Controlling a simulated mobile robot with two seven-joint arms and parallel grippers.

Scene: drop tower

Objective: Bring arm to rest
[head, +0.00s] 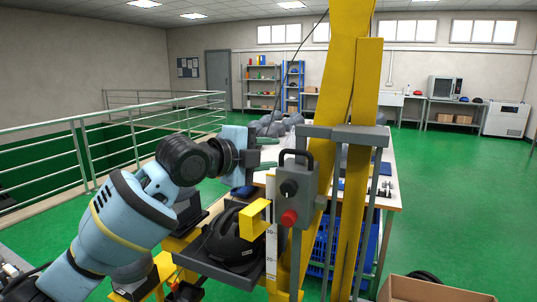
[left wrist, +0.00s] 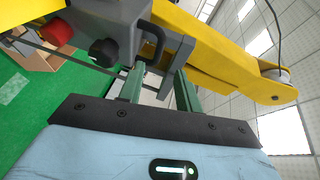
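My left arm comes in from the left in the head view. My left gripper (head: 270,153) is held level beside the grey control box (head: 305,187) of the drop tower. In the left wrist view the two green fingers of the left gripper (left wrist: 158,85) stand apart with nothing visible between them. The box, with its red knob (head: 289,218) and black handle, is just beyond the fingertips; I cannot tell whether they touch. The yellow tower column (head: 366,130) rises behind it. My right gripper is not in view.
A black helmet (head: 228,248) lies on the tower's dark tray below my left gripper. A white-topped table (head: 391,202) stands behind the tower. A cardboard box (head: 430,291) is at the lower right. A metal railing (head: 80,150) runs along the left.

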